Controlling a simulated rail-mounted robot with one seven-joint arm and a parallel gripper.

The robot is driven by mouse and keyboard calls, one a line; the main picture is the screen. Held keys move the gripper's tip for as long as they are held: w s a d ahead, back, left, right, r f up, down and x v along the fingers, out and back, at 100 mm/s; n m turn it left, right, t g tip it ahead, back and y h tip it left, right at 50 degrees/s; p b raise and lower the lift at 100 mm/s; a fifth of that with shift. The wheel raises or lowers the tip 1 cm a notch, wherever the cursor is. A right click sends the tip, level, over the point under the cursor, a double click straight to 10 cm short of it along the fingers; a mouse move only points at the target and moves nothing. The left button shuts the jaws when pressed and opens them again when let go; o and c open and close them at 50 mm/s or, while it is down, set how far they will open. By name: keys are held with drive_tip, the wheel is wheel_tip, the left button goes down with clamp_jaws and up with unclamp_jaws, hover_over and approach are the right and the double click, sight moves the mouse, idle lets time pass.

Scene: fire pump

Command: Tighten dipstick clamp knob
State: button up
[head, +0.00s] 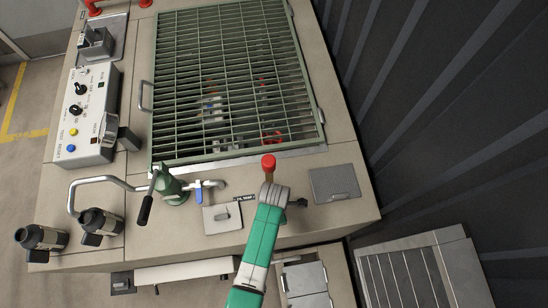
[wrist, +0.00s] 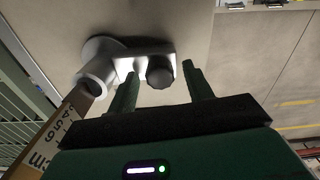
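In the wrist view, the dark round clamp knob (wrist: 160,72) sits at the end of a light grey bracket, the dipstick clamp (wrist: 97,74). The clamp is around a tan dipstick (wrist: 62,118) marked in cm at the left. My gripper (wrist: 161,68) is open, its two green fingers apart with the knob between their tips in the picture. I cannot tell whether the tips reach past the knob; no contact shows. In the head view, the dipstick's red top (head: 268,160) stands just above my arm's wrist.
A green grating (head: 235,85) covers the opening behind. A green hand pump (head: 170,186) with a bent pipe and blue-handled valve stands left of my arm. A control box (head: 88,115) is at far left. A flat grey plate (head: 334,183) lies right; a dark ribbed wall is beyond.

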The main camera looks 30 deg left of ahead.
drive_tip(key=c, duration=0.9)
drive_tip(key=shift+o, duration=0.2)
drive_tip(key=m+p, duration=0.1)
drive_tip(key=m, duration=0.3)
drive_tip(key=shift+r, duration=0.1)
drive_tip(key=m+p, duration=0.1)
drive_tip(key=m, duration=0.9)
drive_tip(key=shift+m+p, duration=0.4)
drive_tip(key=shift+m, duration=2.3)
